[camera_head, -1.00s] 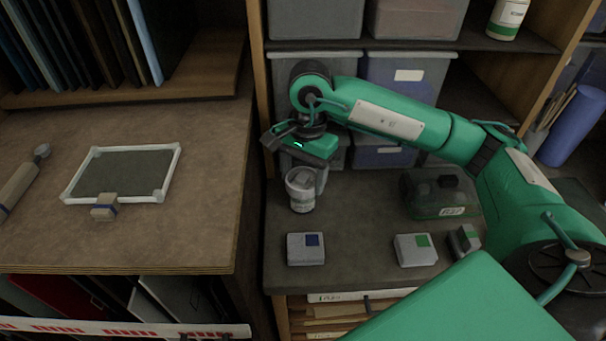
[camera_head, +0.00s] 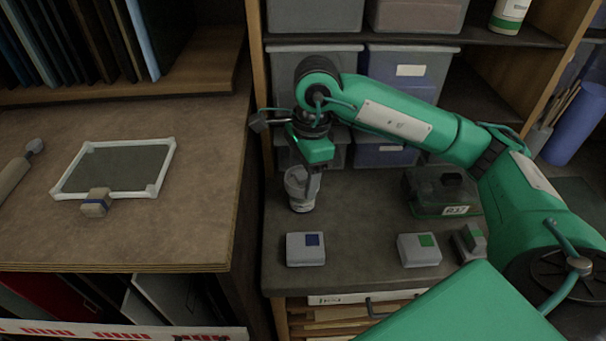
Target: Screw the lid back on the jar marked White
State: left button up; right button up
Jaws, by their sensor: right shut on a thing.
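The jar (camera_head: 302,199) stands upright at the back left of the right-hand bench. It is pale, and I cannot read its label from here. My right gripper (camera_head: 308,180) points down from above and is shut at the jar's top. The fingers cover the top, so I cannot make out the lid or how it sits. My left gripper is not in view.
A grey block with a blue square (camera_head: 305,249) and one with a green square (camera_head: 418,250) lie in front. A green-tinted box (camera_head: 441,193) stands right. A framed panel (camera_head: 115,168) lies on the left bench (camera_head: 150,240).

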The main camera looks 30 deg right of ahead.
jog(key=m, duration=0.2)
jog(key=shift+m, duration=0.3)
jog(key=shift+b, duration=0.3)
jog(key=shift+f+m, duration=0.1)
jog(key=shift+m, duration=0.6)
jog(key=m, duration=0.3)
jog(key=shift+t+b, duration=0.3)
jog(key=shift+b, duration=0.1)
jog(key=shift+m, duration=0.4)
